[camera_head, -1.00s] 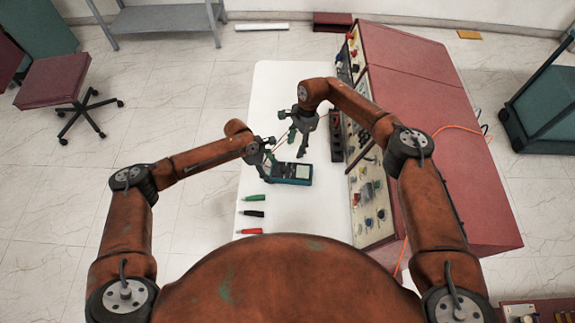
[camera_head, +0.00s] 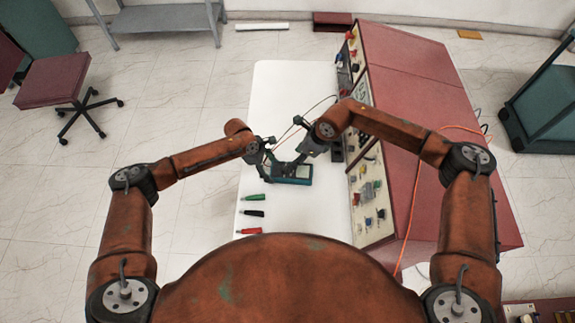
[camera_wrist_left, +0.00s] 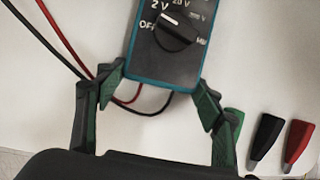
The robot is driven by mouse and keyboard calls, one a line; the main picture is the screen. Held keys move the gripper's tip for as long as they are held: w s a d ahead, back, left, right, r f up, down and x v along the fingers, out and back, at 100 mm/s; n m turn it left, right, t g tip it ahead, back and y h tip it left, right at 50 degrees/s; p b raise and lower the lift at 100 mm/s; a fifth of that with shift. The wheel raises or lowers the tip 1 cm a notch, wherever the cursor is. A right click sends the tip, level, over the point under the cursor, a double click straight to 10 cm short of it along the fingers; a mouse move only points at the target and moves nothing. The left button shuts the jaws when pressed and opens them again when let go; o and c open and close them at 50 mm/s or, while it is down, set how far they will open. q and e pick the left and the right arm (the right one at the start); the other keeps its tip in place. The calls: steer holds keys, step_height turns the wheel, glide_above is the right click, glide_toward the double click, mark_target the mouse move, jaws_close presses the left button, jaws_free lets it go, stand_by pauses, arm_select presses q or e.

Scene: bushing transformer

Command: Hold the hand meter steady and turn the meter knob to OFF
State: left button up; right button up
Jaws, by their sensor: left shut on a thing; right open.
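The hand meter (camera_head: 292,180) is a dark instrument with a teal case on the white table; my grippers hide part of it. In the left wrist view its lower part (camera_wrist_left: 160,77) shows the black meter knob (camera_wrist_left: 177,33). The knob is slanted, with a white mark near its upper left end, close to the 2 V label; OFF is printed to its left. My left gripper (camera_head: 275,166) is shut on the meter, with its fingers (camera_wrist_left: 158,88) on either side of the lower end. My right gripper (camera_head: 298,165) is open above the meter, its fingertips close to it.
A green lead (camera_head: 254,197), a black lead (camera_head: 254,213) and a red lead (camera_head: 249,231) lie on the white table (camera_head: 285,85). The red-topped bench with its control panel (camera_head: 372,200) borders the table on the right. Red and black wires (camera_wrist_left: 70,45) run beside the meter.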

mark_target(286, 167)
steer(key=x, duration=0.9)
steer(key=shift+f, duration=0.35)
steer(key=c, duration=1.1)
steer(key=shift+w+n+g, duration=0.2)
steer(key=shift+n+g, duration=0.4)
steer(key=shift+n, duration=1)
steer(key=shift+c, duration=0.2)
steer(key=o, duration=1.1)
steer(key=shift+o, duration=0.2)
